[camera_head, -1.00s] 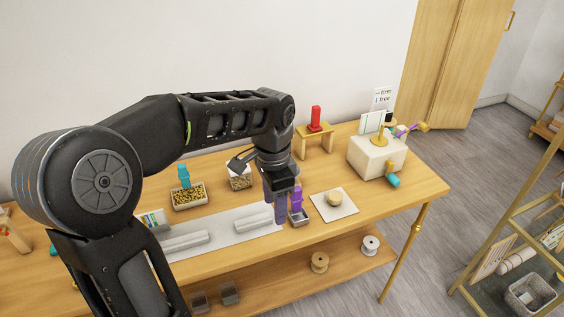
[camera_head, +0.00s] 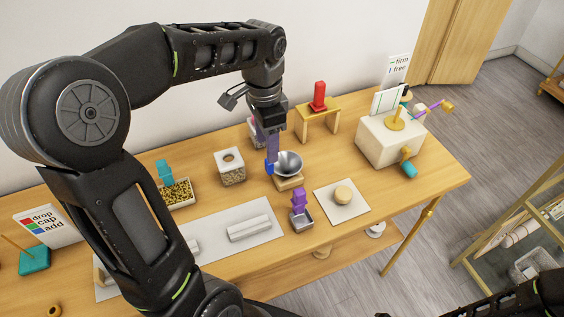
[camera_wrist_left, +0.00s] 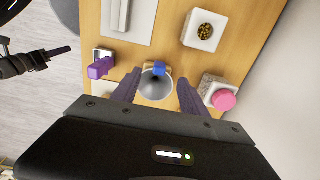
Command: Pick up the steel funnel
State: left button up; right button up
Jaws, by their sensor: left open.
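The steel funnel (camera_head: 289,164) is a grey metal cone, wide mouth up, on a small wooden stand (camera_head: 289,183) near the middle of the table. A blue piece (camera_head: 270,168) is at its left side. In the left wrist view the funnel (camera_wrist_left: 156,90) lies between my finger tips, with the blue piece (camera_wrist_left: 159,68) at its edge. My left gripper (camera_head: 268,145) is open, pointing down, its purple fingers just above or beside the funnel. I cannot tell whether they touch it. One finger partly hides the other in the head view.
A purple-handled scoop in a small tray (camera_head: 302,220) stands in front of the funnel. A white container (camera_head: 230,167) is to its left. A wooden stand with a red piece (camera_head: 318,107) is behind right. A cream box (camera_head: 391,143) is at right. A pink-topped container (camera_wrist_left: 222,98) is close by.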

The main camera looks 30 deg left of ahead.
aim_at(268, 165)
pick_arm(q)
jog(key=shift+f, duration=1.35)
jog(key=shift+f+p, duration=0.8)
jog(key=shift+f, duration=1.8)
grip_shut()
